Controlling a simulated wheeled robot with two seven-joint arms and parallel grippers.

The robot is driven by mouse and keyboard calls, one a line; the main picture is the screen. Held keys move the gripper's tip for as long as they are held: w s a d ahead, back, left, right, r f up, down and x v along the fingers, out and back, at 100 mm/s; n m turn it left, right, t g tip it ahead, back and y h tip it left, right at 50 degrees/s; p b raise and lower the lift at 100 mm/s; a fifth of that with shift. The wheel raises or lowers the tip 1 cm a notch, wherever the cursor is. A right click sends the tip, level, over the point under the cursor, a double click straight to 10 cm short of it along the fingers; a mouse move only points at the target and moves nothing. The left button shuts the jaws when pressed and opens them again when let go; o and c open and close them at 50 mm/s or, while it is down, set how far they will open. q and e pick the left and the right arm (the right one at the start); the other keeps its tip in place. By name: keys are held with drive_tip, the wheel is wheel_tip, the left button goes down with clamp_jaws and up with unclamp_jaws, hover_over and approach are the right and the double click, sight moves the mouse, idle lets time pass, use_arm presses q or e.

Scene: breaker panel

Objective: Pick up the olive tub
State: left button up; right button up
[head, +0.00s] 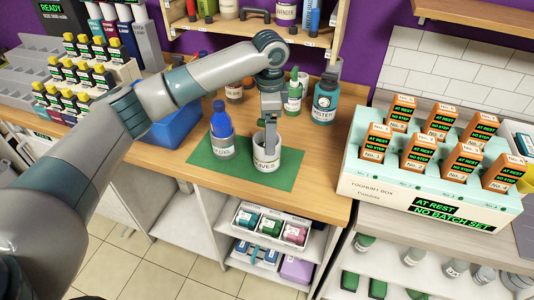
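The olive tub (266,158) is a pale round tub with dark lettering. It stands upright on a green mat (282,178) on the wooden counter. My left arm reaches in from the left, and my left gripper (271,138) points down at the tub, with a finger at or inside its rim. The far side of the gripper is hidden, so I cannot tell whether it is open or shut on the tub wall. My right gripper is not in view.
A blue bottle (222,136) stands left of the tub on the mat. A green bottle (293,95) and a teal jar (325,98) stand behind. A yoghurt box (425,206) with orange cartons is at right. The counter right of the mat is clear.

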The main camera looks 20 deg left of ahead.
use_arm(q)
drive_tip(key=f, duration=0.1)
drive_tip(key=f+p, duration=0.1)
drive_tip(key=f, duration=0.1)
drive_tip(key=f+p, duration=0.1)
drive_tip(key=shift+s+a+f, duration=0.15)
drive_tip(key=shift+s+a, duration=0.15)
drive_tip(key=shift+a, duration=0.1)
drive_tip(key=shift+f, duration=0.3)
drive_tip(key=c, duration=1.4)
drive_tip(key=shift+o, duration=0.2)
drive_tip(key=shift+r, duration=0.1)
